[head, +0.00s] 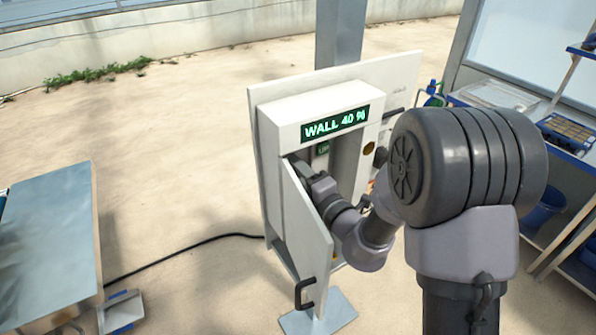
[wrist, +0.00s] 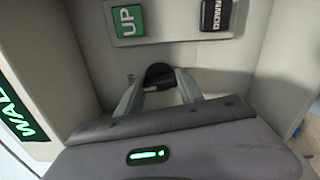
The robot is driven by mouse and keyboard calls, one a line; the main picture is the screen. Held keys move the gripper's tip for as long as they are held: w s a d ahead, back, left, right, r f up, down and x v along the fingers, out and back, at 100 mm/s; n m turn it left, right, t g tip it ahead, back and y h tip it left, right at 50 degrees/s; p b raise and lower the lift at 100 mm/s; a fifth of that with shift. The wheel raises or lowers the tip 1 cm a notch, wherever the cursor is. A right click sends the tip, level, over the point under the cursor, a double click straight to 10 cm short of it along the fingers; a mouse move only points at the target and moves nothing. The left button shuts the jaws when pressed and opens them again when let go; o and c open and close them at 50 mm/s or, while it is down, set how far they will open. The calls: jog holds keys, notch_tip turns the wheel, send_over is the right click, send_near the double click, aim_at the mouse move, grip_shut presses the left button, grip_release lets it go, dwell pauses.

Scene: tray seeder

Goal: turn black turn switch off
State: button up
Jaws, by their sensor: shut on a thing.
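The black turn switch (wrist: 160,75) is on the light inner panel of the control box, in the wrist view. My gripper (wrist: 158,84) has its two grey fingers on either side of the knob and is shut on it. The knob's front is partly hidden by the fingers, and I cannot tell which position it points to. In the head view my arm reaches into the open white control box (head: 290,112), and the switch itself is hidden there behind my wrist.
A green UP button (wrist: 127,20) and a black DOWN button (wrist: 216,14) sit beside the switch. The box's door (head: 306,245) hangs open with a dark handle. A display (head: 335,124) reads WALL 40 %. A table (head: 48,245) stands left and a shelf (head: 570,140) right.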

jog(key=shift+n+b, duration=0.8)
jog(key=shift+n, duration=4.2)
jog(key=o, duration=1.4)
